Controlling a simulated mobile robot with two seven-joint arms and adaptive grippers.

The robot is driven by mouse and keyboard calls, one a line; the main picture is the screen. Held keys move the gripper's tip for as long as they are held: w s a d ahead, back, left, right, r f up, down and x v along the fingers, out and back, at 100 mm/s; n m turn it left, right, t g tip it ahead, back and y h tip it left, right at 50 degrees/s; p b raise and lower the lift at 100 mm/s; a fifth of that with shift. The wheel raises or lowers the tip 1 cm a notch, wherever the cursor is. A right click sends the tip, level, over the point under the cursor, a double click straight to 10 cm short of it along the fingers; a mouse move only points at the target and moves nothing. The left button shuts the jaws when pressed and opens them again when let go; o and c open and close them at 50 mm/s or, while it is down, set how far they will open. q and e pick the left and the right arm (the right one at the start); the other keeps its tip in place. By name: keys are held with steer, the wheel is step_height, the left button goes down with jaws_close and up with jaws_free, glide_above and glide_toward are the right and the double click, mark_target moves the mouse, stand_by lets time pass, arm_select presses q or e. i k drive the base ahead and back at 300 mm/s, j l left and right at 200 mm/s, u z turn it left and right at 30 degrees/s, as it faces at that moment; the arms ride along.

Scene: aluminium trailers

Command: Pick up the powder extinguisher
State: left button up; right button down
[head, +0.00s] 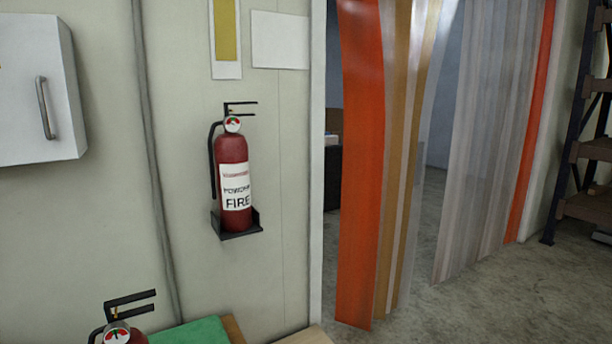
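A red fire extinguisher (231,180) stands upright on a small black wall bracket (239,225). Its white label reads "FIRE", with a blurred word above that looks like "POWDER". It has a round gauge, a black handle on top and a black hose on its left side. The top of a second red extinguisher (117,335) with a similar gauge and handle shows at the bottom left edge; its body and label are out of view. Neither of my grippers is in view.
A white wall cabinet (40,85) with a grey handle hangs at the left. A green item (195,332) and wooden surface edges show at the bottom. A doorway with orange and clear strip curtains (362,170) is at the right, beside a dark shelving rack (585,150). Concrete floor there is clear.

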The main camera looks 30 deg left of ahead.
mark_target(231, 148)
steer(key=i+l+z, duration=0.3)
steer(key=i, duration=0.3)
steer(key=i+z, duration=0.3)
steer(key=i, duration=0.35)
steer(key=i+u, duration=0.7)
steer(key=i+l+u, duration=0.2)
steer(key=u, duration=0.15)
steer(key=i, duration=0.1)
